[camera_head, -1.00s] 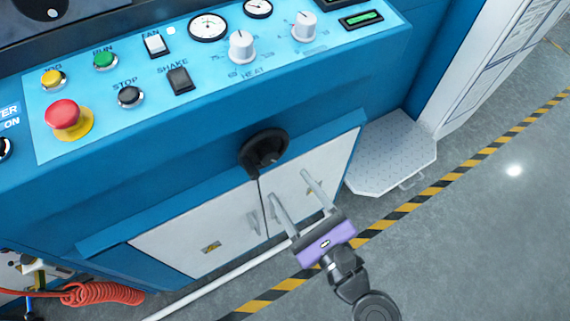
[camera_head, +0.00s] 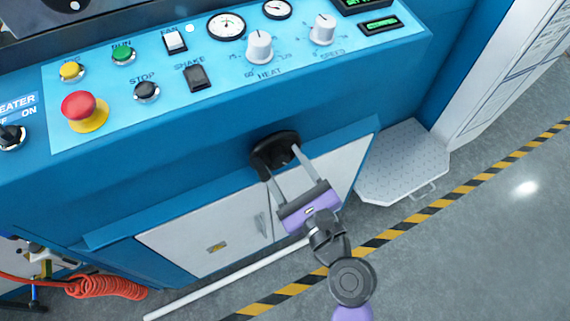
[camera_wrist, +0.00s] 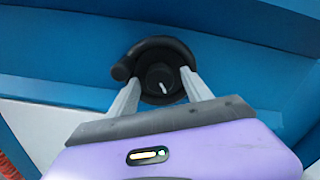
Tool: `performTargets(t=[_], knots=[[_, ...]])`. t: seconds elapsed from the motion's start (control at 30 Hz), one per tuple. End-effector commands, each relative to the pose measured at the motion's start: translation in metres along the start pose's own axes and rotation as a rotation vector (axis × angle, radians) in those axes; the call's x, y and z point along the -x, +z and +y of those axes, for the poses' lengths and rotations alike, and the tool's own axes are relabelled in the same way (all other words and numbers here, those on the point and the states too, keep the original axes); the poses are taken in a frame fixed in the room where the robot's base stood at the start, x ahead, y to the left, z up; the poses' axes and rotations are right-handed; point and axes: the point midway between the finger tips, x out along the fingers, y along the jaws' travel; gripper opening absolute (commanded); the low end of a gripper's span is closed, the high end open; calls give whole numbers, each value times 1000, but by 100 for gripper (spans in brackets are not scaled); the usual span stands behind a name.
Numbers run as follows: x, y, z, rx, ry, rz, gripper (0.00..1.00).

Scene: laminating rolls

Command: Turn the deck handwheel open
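The deck handwheel (camera_head: 274,146) is a black round wheel on the blue front face of the machine, below the control panel. In the wrist view the handwheel (camera_wrist: 160,62) shows a dark hub with a white mark and a knob at its left rim. My gripper (camera_head: 281,162) is at the wheel's lower edge, its two grey fingers spread apart. In the wrist view my gripper (camera_wrist: 160,92) has one finger on each side of the hub, tips over or at the rim. I cannot tell whether they touch it. Nothing is clasped between them.
The control panel (camera_head: 225,62) with knobs, gauges and a red emergency button (camera_head: 79,105) lies above. White cabinet doors (camera_head: 205,232) are below the wheel. A metal step plate (camera_head: 405,165) stands to the right. A red coiled hose (camera_head: 105,287) is at lower left.

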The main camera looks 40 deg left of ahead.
Motion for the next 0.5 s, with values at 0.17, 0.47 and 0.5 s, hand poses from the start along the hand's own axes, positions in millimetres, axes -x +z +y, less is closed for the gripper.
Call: performTargets(t=[0.17, 0.47, 0.5], knots=[[0, 0, 0, 0, 0, 0, 22], [0, 0, 0, 9, -1, 0, 0], [0, 0, -1, 15, -1, 0, 0]])
